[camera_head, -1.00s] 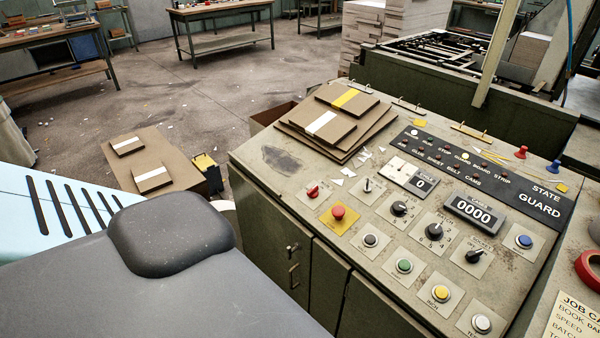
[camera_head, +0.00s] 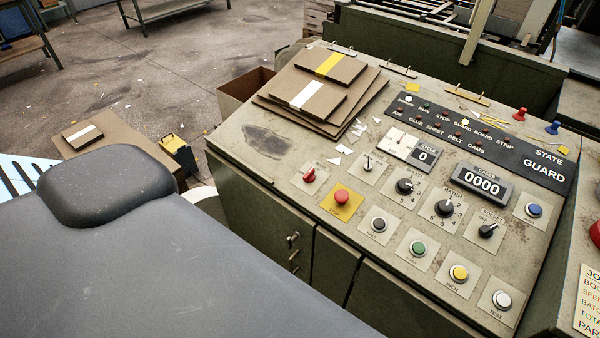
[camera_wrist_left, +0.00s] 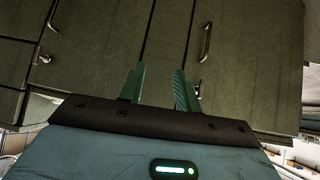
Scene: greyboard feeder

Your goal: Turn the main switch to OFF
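The sloped control panel (camera_head: 235,137) fills the middle and right of the head view. A red rotary knob (camera_head: 309,175) on a pale plate sits at its left edge, above the red mushroom button (camera_head: 342,197) on a yellow plate. The knob's label is too small to read, so I cannot confirm that it is the main switch or tell its position. My left gripper (camera_wrist_left: 158,82) shows in the left wrist view, its two green fingers apart with nothing between them. It faces cabinet doors (camera_wrist_left: 175,40) with handles. My right gripper is not in view.
Brown boards and packets (camera_head: 318,93) lie on the panel's upper left. Other controls include a black selector (camera_head: 443,208), a green button (camera_head: 417,248) and a yellow button (camera_head: 459,273). A cardboard stack (camera_head: 110,140) stands on the floor at left.

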